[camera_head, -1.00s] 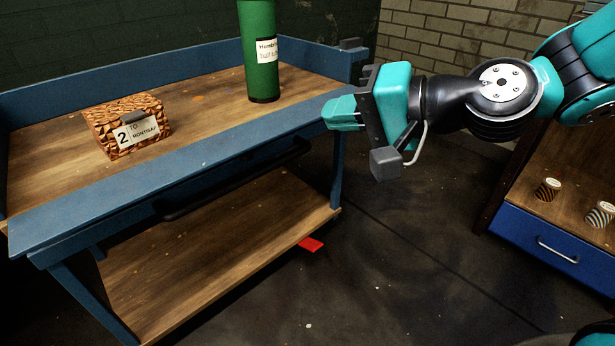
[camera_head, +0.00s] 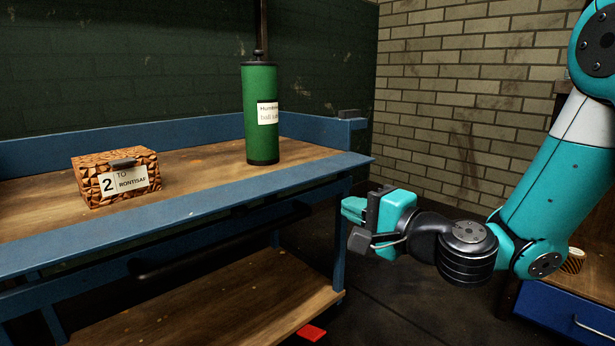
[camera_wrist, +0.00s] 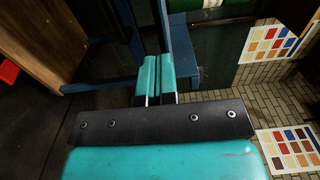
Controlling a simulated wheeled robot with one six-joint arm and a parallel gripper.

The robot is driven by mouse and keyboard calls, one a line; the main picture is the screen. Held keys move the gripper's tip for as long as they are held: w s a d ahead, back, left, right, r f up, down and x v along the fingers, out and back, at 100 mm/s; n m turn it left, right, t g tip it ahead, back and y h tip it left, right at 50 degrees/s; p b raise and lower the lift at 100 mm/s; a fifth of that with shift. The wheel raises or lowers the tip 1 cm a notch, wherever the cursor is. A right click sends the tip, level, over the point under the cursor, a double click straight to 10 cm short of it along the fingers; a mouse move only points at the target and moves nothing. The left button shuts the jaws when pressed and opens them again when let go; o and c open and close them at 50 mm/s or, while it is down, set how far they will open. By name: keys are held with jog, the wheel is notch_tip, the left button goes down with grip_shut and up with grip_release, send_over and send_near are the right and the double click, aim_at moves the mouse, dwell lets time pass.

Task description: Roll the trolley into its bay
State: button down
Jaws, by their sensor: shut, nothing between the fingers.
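The trolley (camera_head: 190,218) is a blue-framed cart with a wooden top and a lower wooden shelf (camera_head: 215,310), filling the left of the head view. A dark bar (camera_head: 205,250) runs below its front edge. My gripper (camera_head: 353,209) is shut and empty, just right of the trolley's right corner post and below its top. In the wrist view its closed fingers (camera_wrist: 154,75) point towards the blue frame (camera_wrist: 182,50); I cannot tell whether they touch it. On the trolley stand a patterned box (camera_head: 117,178) labelled 2 and a green cylinder (camera_head: 261,115). I cannot make out the bay.
A red piece (camera_head: 312,333) lies low by the trolley's lower right end. A blue drawer unit (camera_head: 560,318) with a wooden top stands at the right. Dark floor (camera_head: 400,310) lies open between them. A brick wall (camera_head: 450,110) is behind; colour charts (camera_wrist: 270,45) show in the wrist view.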

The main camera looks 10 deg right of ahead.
aim_at(299, 185)
jog(key=p+x, duration=0.3)
jog(key=x, duration=0.7)
jog(key=shift+w+a, duration=0.5)
jog(key=shift+w, duration=0.15)
